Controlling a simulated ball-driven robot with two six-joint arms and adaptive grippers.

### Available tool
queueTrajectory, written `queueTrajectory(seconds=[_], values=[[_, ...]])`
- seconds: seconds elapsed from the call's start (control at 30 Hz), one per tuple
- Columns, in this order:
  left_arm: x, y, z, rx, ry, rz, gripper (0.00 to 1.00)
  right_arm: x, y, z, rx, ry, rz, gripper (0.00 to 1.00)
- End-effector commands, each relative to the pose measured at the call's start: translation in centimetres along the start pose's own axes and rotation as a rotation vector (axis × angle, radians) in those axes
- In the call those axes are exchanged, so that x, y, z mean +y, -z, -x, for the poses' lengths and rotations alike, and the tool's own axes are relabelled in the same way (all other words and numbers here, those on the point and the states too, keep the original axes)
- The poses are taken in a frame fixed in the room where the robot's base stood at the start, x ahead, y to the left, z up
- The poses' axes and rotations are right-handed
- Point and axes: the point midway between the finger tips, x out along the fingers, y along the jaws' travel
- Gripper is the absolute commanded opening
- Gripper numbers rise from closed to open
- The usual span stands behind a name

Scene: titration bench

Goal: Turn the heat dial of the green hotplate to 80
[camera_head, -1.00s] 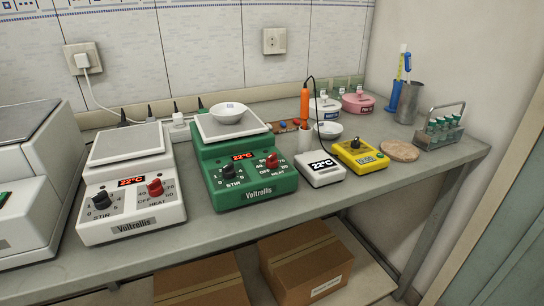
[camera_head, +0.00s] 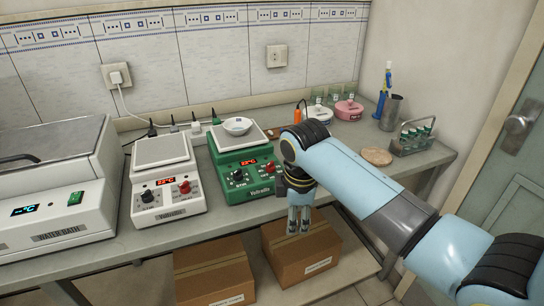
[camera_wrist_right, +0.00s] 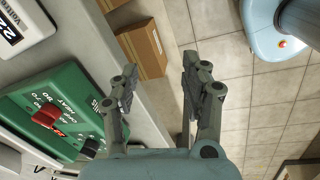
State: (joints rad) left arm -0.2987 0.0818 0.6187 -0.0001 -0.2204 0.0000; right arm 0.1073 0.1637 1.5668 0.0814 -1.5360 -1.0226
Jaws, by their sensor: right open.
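The green hotplate (camera_head: 230,190) stands on the bench with a white bowl (camera_head: 237,125) on its top plate. Its lit red display seems to read 22°C. Its red heat dial (camera_head: 270,167) is on the right of the front panel, the black stir knob (camera_head: 238,175) on the left. In the right wrist view, the heat dial (camera_wrist_right: 46,115) shows at the left; its setting is too small to read. My right gripper (camera_head: 299,228) is open and empty, pointing down in front of the bench edge, right of the hotplate. My left gripper is out of view.
A white hotplate (camera_head: 163,205) with similar knobs stands left of the green one, and a water bath (camera_head: 55,190) farther left. Cardboard boxes (camera_head: 300,250) sit below the bench. My right arm hides part of the bench right of the green hotplate.

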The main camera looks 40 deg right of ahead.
Motion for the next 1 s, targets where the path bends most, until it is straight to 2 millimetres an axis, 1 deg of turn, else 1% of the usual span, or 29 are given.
queueTrajectory(seconds=[0.03,0.27,0.37,0.47,0.5,0.6,0.7,0.77,0.83,0.97,1.0], values=[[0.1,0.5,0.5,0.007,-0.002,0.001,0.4,1.6,0.5,1.5,-0.001,0.002,0.056,0.46],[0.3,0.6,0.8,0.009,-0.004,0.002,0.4,6.8,2.1,4.0,-0.005,0.049,0.326,0.46],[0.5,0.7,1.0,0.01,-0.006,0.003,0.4,9.4,2.8,5.7,0.002,0.071,0.457,0.46],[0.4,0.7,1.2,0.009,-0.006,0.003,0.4,12.4,3.7,8.1,0.019,0.098,0.616,0.46],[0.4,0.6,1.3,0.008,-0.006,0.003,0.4,13.6,4.0,9.2,0.029,0.109,0.684,0.46],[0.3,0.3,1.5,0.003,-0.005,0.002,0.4,15.7,4.5,11.5,0.053,0.133,0.825,0.46],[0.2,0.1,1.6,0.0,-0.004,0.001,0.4,16.6,4.8,12.6,0.068,0.146,0.902,0.46],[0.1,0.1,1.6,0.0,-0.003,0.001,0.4,16.8,4.8,12.6,0.073,0.15,0.922,0.46],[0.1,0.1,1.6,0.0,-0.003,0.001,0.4,16.6,4.8,12.1,0.074,0.154,0.927,0.46],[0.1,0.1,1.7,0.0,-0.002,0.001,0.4,16.2,4.8,10.0,0.074,0.154,0.927,0.46],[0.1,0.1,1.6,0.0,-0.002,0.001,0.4,16.1,4.8,9.1,0.074,0.153,0.926,0.46]])
